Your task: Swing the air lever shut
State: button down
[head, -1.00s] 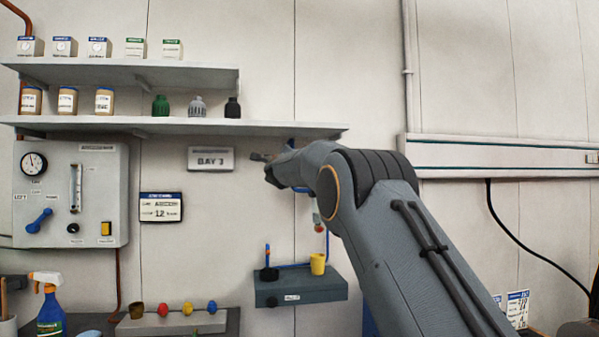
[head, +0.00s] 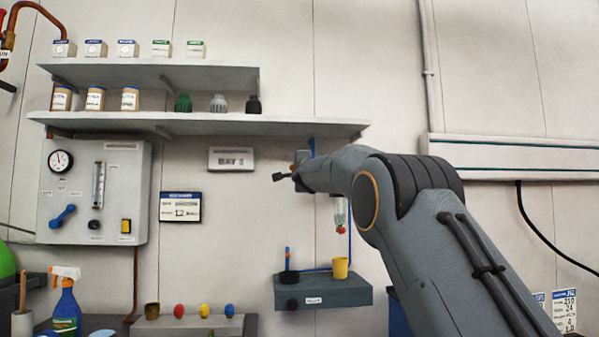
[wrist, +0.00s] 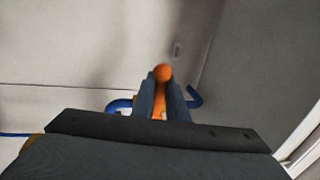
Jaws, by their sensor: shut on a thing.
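In the wrist view, an orange lever with a rounded end (wrist: 163,73) lies between the two fingers of my gripper (wrist: 161,98), which is shut on it. Blue pipe (wrist: 194,98) shows on both sides behind the fingers. In the head view my gripper (head: 283,177) is in front of the wall below the lower shelf, right of the BAY sign. A short blue upright pipe (head: 311,146) shows just above it.
A long shelf (head: 230,125) with jars and caps runs above my gripper. The gauge panel (head: 130,195) with a blue handle is at the left. A small grey ledge (head: 340,293) with a yellow cup is below. The wall between is mostly clear.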

jog(key=shift+a, duration=0.3)
jog(key=c, duration=2)
grip_release()
jog(key=shift+o, duration=1.3)
jog(key=shift+s+a, duration=0.1)
jog(key=shift+a, duration=0.2)
jog(key=shift+d, duration=0.4)
jog(key=s+f+b, duration=0.1)
jog(key=s+b, duration=0.3)
jog(key=s, duration=0.3)
jog(key=shift+s+d+f, duration=0.15)
jog(key=shift+s+f, duration=0.1)
jog(key=shift+f, duration=0.05)
